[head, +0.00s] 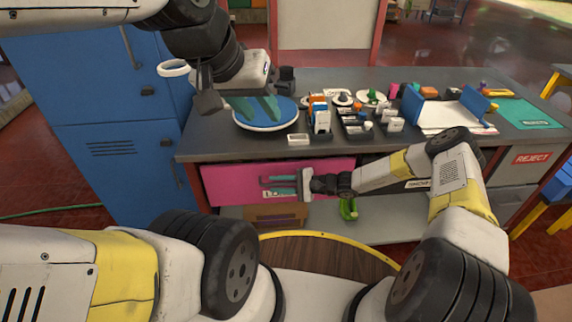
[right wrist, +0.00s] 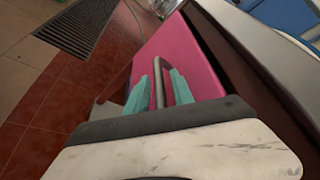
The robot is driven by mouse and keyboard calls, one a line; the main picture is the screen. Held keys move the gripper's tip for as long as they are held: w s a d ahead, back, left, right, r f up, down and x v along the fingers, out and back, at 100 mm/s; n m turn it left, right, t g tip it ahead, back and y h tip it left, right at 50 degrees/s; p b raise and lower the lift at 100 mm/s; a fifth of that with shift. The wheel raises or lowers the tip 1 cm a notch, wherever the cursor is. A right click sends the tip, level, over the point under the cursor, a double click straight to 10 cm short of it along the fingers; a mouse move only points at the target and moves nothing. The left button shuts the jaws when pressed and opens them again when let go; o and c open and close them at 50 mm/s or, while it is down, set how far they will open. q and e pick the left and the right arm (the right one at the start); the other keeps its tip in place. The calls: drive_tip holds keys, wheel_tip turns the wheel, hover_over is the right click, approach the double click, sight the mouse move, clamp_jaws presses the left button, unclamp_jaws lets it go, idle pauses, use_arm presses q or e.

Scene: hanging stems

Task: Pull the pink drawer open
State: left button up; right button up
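The pink drawer (head: 228,184) sits under the dark counter at its left part; its front looks closed or nearly so in the head view. My right gripper (head: 281,186) is at the drawer front with its teal fingers pointing left. In the right wrist view, the drawer's grey bar handle (right wrist: 158,84) runs between the two teal fingers of my right gripper (right wrist: 160,88), with narrow gaps showing beside it. The pink front (right wrist: 190,50) fills the space behind. My left gripper (head: 256,106) is open and empty above the blue plate, its fingers spread.
A blue cabinet (head: 110,110) stands at left. A cardboard box (head: 275,216) and a green item (head: 348,208) sit below the drawer.

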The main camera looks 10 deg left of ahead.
clamp_jaws()
idle(1.2)
